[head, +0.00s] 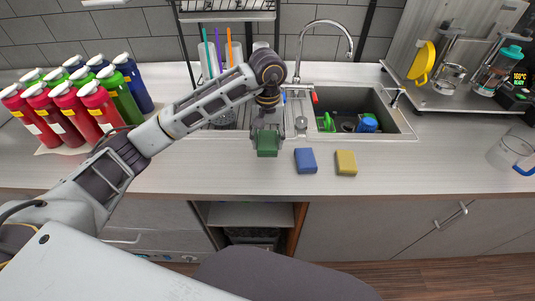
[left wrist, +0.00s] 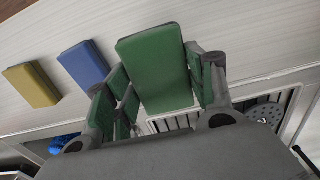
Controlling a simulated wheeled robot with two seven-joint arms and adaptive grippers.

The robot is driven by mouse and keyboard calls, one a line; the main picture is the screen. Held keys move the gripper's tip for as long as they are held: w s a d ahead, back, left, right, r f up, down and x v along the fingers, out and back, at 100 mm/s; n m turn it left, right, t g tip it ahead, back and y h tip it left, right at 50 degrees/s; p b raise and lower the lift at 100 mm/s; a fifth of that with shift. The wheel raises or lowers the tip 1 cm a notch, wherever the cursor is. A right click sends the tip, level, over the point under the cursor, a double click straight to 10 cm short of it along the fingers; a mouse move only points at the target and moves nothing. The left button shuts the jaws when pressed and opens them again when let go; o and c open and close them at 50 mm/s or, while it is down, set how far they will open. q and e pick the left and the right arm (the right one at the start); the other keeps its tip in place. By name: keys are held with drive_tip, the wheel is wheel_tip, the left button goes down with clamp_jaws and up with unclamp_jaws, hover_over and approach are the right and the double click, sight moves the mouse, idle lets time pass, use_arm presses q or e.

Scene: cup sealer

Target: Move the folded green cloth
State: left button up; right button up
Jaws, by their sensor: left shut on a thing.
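The folded green cloth (head: 267,144) is a small dark green block. It is between the fingers of my left gripper (head: 267,134), above the counter in front of the sink. The cloth also shows in the left wrist view (left wrist: 157,68), where my left gripper (left wrist: 163,90) is shut on it with green-padded fingers at its two sides. Whether the cloth touches the counter cannot be told. My right gripper is not in view.
A blue folded cloth (head: 306,161) and a yellow one (head: 346,162) lie to the right on the counter (head: 420,170). The sink (head: 375,98) lies behind them. Several red, green and blue bottles (head: 88,105) stand at the left. A glass pitcher (head: 512,150) stands at the far right.

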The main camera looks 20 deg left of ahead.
sight(268, 140)
use_arm(q)
wheel_tip(268, 140, down, 3)
drive_tip(key=shift+r, duration=0.1)
drive_tip(key=shift+f, duration=0.2)
drive_tip(key=shift+f+p, duration=0.55)
drive_tip(key=shift+f, duration=1.3)
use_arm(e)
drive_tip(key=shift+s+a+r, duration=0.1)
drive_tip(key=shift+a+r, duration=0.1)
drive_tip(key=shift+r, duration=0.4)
use_arm(q)
drive_tip(key=shift+f, duration=0.2)
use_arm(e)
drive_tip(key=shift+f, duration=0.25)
use_arm(q)
drive_tip(key=o, duration=0.8)
drive_tip(key=shift+c, duration=0.2)
drive_tip(key=shift+o, duration=1.2)
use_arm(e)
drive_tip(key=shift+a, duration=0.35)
use_arm(q)
drive_tip(key=shift+r, duration=0.2)
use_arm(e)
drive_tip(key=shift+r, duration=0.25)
